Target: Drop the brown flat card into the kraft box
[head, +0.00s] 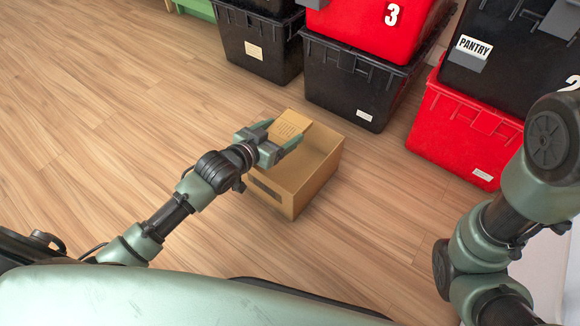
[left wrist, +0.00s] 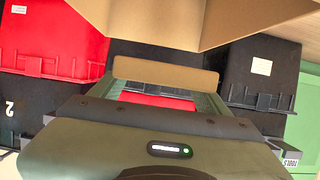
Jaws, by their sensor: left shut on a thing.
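The brown flat card (head: 291,124) is gripped between the fingers of my left gripper (head: 284,134). It sticks out beyond the fingertips, with faint dark marks on its face. The open kraft box (head: 300,190) stands on the floor. In the head view the card and fingers overlap the box's far left part; I cannot tell how high above the rim they are. In the left wrist view the card (left wrist: 165,73) shows edge-on as a tan strip between the fingers, and the kraft box (left wrist: 195,22) fills the top. My right gripper is out of view.
Black totes (head: 345,90) and red totes (head: 455,125) stand stacked behind and right of the box, one marked PANTRY. A green tote (head: 198,8) is at the top left. The wooden floor (head: 90,130) is clear to the left. My right arm is at the right edge.

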